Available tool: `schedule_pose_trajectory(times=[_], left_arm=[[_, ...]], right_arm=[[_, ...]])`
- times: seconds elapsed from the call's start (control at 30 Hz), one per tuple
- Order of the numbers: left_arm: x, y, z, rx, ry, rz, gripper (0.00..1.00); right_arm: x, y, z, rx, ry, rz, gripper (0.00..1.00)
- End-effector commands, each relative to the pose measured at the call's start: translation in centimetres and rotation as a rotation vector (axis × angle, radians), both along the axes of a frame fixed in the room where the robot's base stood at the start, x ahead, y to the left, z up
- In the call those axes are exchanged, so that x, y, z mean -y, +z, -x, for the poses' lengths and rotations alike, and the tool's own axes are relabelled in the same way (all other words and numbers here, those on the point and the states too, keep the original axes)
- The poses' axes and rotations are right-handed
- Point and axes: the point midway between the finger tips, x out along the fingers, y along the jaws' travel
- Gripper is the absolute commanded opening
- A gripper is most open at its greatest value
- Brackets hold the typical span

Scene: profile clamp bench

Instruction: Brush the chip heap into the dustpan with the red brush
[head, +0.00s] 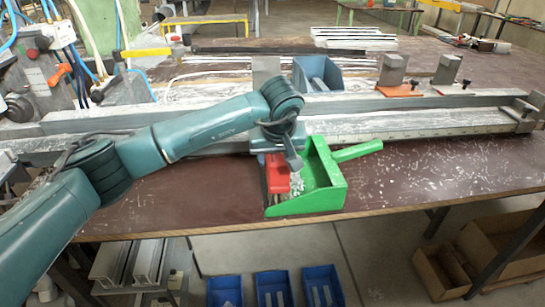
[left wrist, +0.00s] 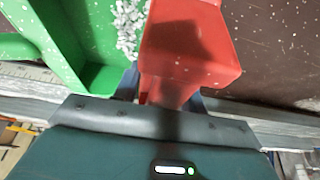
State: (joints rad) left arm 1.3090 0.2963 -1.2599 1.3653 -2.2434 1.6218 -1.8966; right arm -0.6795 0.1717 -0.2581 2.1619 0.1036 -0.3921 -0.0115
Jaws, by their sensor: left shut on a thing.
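The red brush (head: 277,176) is held by my left gripper (head: 284,158) at the left side of the green dustpan (head: 312,199). In the left wrist view my left gripper (left wrist: 165,88) is shut on the brush's red body (left wrist: 190,48). The grey-white chip heap (head: 297,184) shows just right of the brush, at the dustpan's mouth. In the left wrist view the chips (left wrist: 130,25) lie between the brush and the dustpan (left wrist: 75,50). I cannot tell how many chips are inside the pan. The brush's bristles are mostly hidden. My right gripper is not in view.
The dustpan's handle (head: 358,151) points right. A long grey metal profile rail (head: 400,124) runs behind it. A blue bin (head: 318,74) and orange-based clamps (head: 393,75) stand farther back. The brown bench top (head: 430,175) is clear to the right; its front edge is close to the dustpan.

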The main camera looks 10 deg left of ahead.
Motion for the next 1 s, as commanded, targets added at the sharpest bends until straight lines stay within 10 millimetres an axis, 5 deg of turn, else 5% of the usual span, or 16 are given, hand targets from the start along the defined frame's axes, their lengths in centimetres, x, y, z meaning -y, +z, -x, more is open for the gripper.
schedule_pose_trajectory(times=[0.3,0.6,1.0], left_arm=[[2.0,0.1,-0.6,0.003,0.000,0.000,0.19],[2.0,0.3,-0.6,0.002,0.000,0.000,0.19],[2.0,4.8,-0.6,0.004,0.001,0.000,0.19]], right_arm=[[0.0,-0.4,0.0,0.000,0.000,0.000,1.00],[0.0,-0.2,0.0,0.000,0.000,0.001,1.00],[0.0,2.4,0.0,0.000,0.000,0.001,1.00]])
